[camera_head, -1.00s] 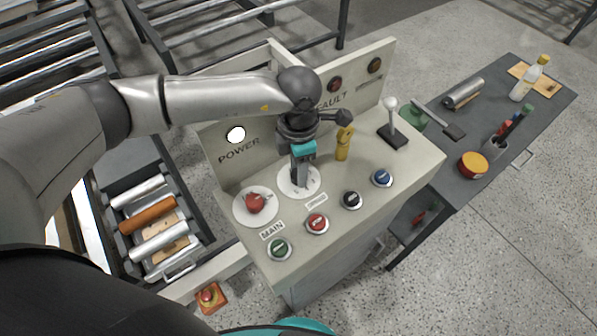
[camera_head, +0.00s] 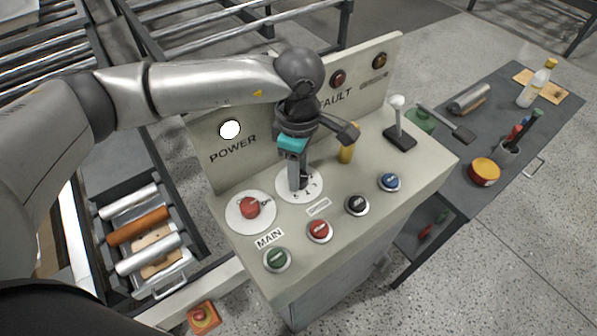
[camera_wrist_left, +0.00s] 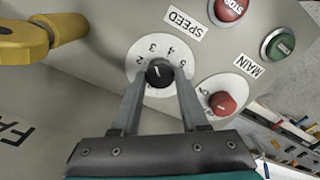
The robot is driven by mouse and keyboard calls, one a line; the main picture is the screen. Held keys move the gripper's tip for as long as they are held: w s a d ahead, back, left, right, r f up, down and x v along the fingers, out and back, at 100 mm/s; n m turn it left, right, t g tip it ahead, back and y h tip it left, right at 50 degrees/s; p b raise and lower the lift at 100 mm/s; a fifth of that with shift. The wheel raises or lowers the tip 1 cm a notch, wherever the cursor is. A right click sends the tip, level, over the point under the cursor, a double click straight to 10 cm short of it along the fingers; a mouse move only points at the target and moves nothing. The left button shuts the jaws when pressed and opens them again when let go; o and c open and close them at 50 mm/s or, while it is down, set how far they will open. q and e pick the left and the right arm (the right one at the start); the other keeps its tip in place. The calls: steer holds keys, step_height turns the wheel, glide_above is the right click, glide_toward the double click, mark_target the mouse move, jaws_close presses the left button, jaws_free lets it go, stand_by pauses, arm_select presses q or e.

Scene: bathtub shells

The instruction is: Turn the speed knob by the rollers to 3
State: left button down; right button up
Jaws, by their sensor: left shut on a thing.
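The speed knob (camera_wrist_left: 159,72) is a small black knob with a white mark, on a round white dial (camera_wrist_left: 136,56) with numbers around it. In the wrist view the mark points roughly toward the 3 and 4 side; the exact number is hard to tell. My left gripper (camera_wrist_left: 160,76) is shut on the knob, one finger on each side. In the head view my left gripper (camera_head: 298,185) points down onto the white dial (camera_head: 287,190) and hides most of the knob. The SPEED label (camera_wrist_left: 184,23) lies beside the dial. My right gripper is not in view.
The red main knob (camera_head: 250,207) sits left of the speed dial. Green (camera_head: 277,259), red (camera_head: 320,230), black (camera_head: 357,204) and blue (camera_head: 389,181) buttons line the front. A yellow handle (camera_head: 347,154) and a lever (camera_head: 398,120) stand right. Rollers (camera_head: 139,225) lie left.

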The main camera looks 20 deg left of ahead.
arm_select(q)
steer(key=shift+r, duration=0.1)
stand_by(0.4)
steer(key=shift+c, duration=2.1)
jaws_free()
step_height(320, 180, up, 15)
steer(key=shift+p, duration=0.3)
steer(key=shift+r, duration=0.1)
